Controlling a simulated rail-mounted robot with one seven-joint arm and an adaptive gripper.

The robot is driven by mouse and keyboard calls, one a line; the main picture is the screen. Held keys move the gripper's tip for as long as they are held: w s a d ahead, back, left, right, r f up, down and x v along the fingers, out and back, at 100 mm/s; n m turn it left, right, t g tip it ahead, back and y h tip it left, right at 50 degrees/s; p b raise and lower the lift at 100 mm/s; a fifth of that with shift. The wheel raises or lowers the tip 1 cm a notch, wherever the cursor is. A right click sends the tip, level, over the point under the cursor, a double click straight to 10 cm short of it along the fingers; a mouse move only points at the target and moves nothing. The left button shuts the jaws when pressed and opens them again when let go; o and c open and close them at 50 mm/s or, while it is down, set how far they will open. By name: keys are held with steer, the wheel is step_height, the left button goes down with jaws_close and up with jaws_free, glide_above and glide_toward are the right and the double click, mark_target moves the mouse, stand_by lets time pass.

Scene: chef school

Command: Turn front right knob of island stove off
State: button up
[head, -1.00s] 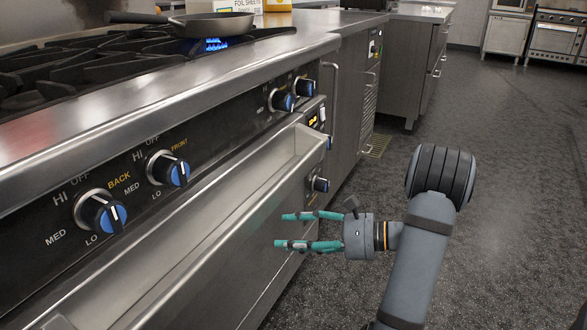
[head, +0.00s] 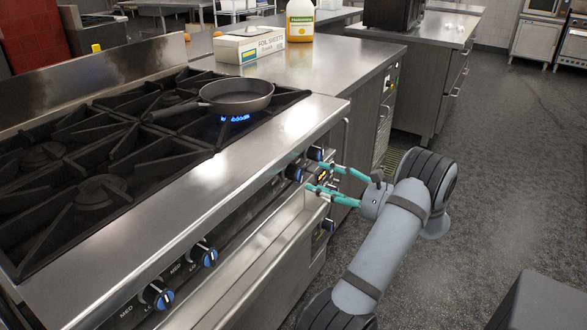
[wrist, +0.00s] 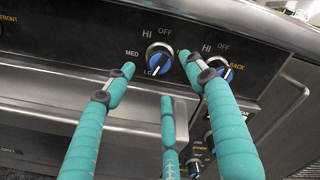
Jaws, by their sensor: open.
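The island stove (head: 180,210) has black knobs with blue-marked faces along its front panel. At its right end are two knobs. The left one (head: 294,173) shows in the wrist view (wrist: 159,58) between HI, MED and LO marks, with its white line slanting toward LO. The right one (head: 315,153), marked BACK, shows in the wrist view (wrist: 207,63). My gripper (head: 322,178) is open, its teal fingers pointing at this pair. In the wrist view its fingertips (wrist: 156,78) spread around and below the left knob; the right fingertip lies between the knobs. Contact cannot be told.
A pan (head: 237,94) sits over a lit blue flame (head: 235,118) at the stove's right end. A foil box (head: 250,45) and a yellow-and-white jug (head: 300,20) stand on the counter behind. A ledge (head: 275,235) juts below the panel. The floor (head: 490,180) to the right is clear.

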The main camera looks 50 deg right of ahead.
mark_target(302, 175)
steer(key=w, duration=0.5)
steer(key=w+a, duration=0.1)
steer(key=w, duration=0.2)
steer(key=shift+c, duration=0.7)
steer(key=c, duration=1)
